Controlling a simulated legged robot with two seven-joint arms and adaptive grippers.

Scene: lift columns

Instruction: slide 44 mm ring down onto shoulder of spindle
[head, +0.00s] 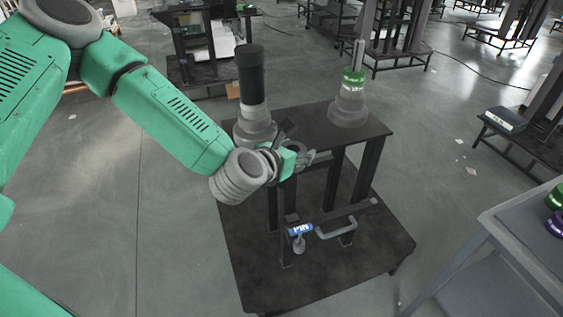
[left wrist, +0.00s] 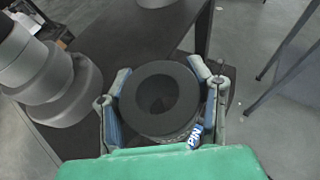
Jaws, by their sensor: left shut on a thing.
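My left gripper (head: 304,159) is shut on a dark grey round part with a hole in its middle (left wrist: 160,92), held between its two fingers in the left wrist view. The held part is mostly hidden in the head view, and I cannot read a size on it. On the right of the bench stands a spindle (head: 349,108) with a grey stepped base and a thin upright tip. A green ring with white lettering (head: 354,76) sits around it; the lettering is too small to read. My left gripper is to the left of this spindle and apart from it. My right gripper is not in view.
A grey stepped column with a black cylinder on top (head: 250,88) stands just behind my left gripper. A grey cart (head: 525,235) at right carries green and purple rings (head: 556,222).

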